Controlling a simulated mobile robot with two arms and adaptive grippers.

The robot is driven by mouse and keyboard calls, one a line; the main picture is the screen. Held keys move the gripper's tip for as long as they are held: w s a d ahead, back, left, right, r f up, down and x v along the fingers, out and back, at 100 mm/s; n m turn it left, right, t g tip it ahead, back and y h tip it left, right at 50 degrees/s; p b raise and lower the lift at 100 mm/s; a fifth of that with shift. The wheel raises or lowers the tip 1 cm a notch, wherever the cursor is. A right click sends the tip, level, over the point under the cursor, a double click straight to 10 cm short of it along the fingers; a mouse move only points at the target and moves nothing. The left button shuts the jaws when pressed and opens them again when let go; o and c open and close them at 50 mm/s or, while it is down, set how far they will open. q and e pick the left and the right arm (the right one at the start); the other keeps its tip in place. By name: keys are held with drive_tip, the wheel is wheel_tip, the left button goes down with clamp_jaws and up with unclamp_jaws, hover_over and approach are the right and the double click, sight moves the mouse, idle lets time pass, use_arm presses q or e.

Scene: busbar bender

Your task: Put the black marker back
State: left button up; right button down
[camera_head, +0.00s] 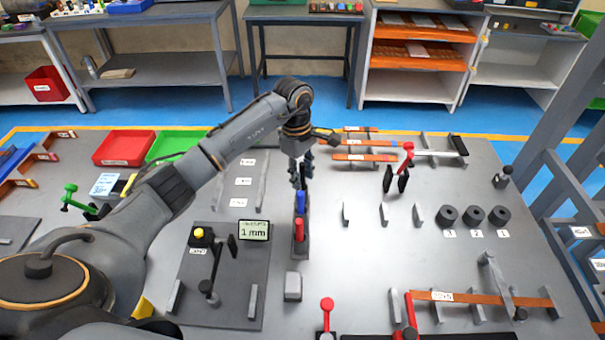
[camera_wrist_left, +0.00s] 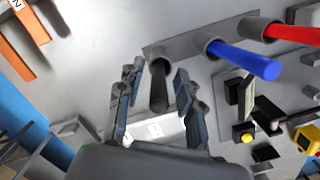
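The black marker (camera_wrist_left: 159,88) stands in a socket of the grey marker holder (camera_wrist_left: 185,50). A blue marker (camera_wrist_left: 245,61) and a red marker (camera_wrist_left: 292,34) stand in the sockets beside it. In the head view the blue marker (camera_head: 300,202) and red marker (camera_head: 300,229) show in the holder (camera_head: 300,250); the black one is hidden by my gripper. My left gripper (camera_head: 301,178) is over the holder's far end. In the left wrist view its fingers (camera_wrist_left: 158,82) are open on either side of the black marker, with visible gaps. My right gripper is not in view.
A bender with a "1 mm" display (camera_head: 254,230) stands left of the holder. A small grey block (camera_head: 293,286) lies in front of it. Black cylinders (camera_head: 473,215) stand to the right. Red (camera_head: 124,147) and green (camera_head: 175,145) bins sit at the back left.

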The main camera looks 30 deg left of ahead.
use_arm(q)
drive_tip(key=shift+r, duration=0.1)
drive_tip(key=shift+r, duration=0.15)
drive_tip(key=shift+w+r, duration=0.1)
drive_tip(key=shift+r, duration=0.2)
wheel_tip(320, 180, up, 11)
drive_tip(key=a+b, duration=0.1)
drive_tip(key=b, duration=0.2)
drive_tip(key=shift+a+r, duration=0.1)
idle(0.3)
